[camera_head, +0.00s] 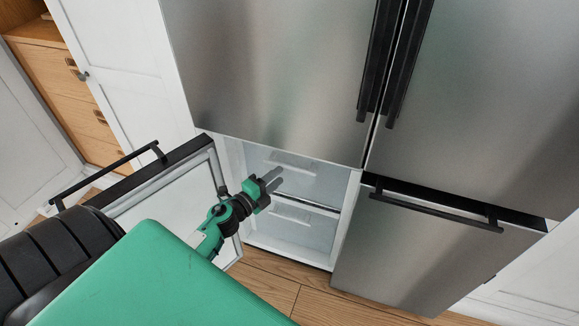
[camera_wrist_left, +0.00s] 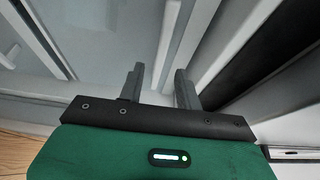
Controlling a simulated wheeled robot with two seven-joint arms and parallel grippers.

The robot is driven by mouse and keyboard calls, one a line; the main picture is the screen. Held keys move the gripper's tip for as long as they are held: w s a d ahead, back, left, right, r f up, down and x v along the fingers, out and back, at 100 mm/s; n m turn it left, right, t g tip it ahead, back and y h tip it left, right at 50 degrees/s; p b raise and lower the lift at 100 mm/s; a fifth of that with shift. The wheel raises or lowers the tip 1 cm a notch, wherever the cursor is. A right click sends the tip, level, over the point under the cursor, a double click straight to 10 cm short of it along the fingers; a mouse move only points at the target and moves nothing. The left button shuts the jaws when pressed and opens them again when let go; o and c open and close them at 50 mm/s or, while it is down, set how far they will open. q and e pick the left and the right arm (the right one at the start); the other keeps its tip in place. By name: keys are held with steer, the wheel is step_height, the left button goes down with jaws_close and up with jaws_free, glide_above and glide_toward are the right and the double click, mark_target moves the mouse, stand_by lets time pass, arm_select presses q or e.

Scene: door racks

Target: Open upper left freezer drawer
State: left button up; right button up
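The lower left freezer compartment stands open, its door (camera_head: 170,187) swung out to the left. Inside are two pale translucent drawers, one above the other. The upper drawer (camera_head: 315,183) sits within the compartment and has a light handle strip (camera_head: 293,161) near its top. The lower drawer (camera_head: 290,228) is below it. My left gripper (camera_head: 279,179) is in front of the upper drawer, below its handle strip, and covers part of it. In the left wrist view my left gripper (camera_wrist_left: 159,77) has its fingers apart with nothing between them. My right gripper is not in view.
The open door's black handle (camera_head: 105,176) faces left. Closed steel upper doors (camera_head: 275,70) and a closed lower right door (camera_head: 430,245) adjoin the compartment. A white cabinet door (camera_head: 120,60) and wooden drawers (camera_head: 65,85) are at left. Bare wooden floor (camera_head: 290,290) lies below.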

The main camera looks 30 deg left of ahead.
mark_target(288, 168)
arm_select(q)
steer(key=w, duration=0.4)
steer(key=w+d, duration=0.1)
steer(key=w, duration=0.1)
steer(key=shift+w, duration=0.2)
jaws_close()
